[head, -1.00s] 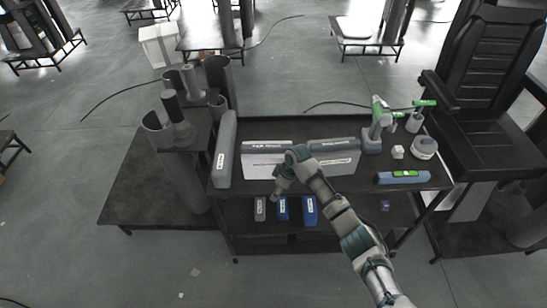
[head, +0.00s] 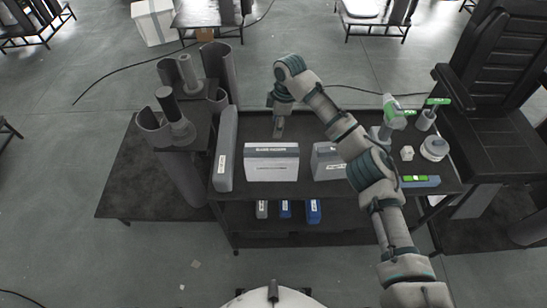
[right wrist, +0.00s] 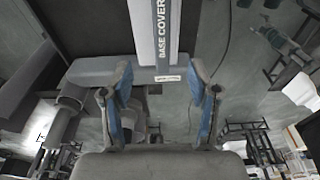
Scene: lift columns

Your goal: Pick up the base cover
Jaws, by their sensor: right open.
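The base cover is a white-and-grey box (head: 271,168) standing on the upper shelf of the black cart, left of a similar grey box. In the right wrist view its printed "BASE COVER" face (right wrist: 162,30) lies ahead, in line with the gap between the fingers. My right gripper (head: 279,130) points down above the box's back edge in the head view. Its blue-padded fingers (right wrist: 162,80) are spread with nothing gripped between them. Whether they touch the box cannot be told. My left gripper is in neither current view.
A tall grey case (head: 225,150) stands close on the left, and the second grey box (head: 328,162) close on the right, partly behind my arm. A green-and-grey drill (head: 391,115) and a level (head: 419,182) are at the right.

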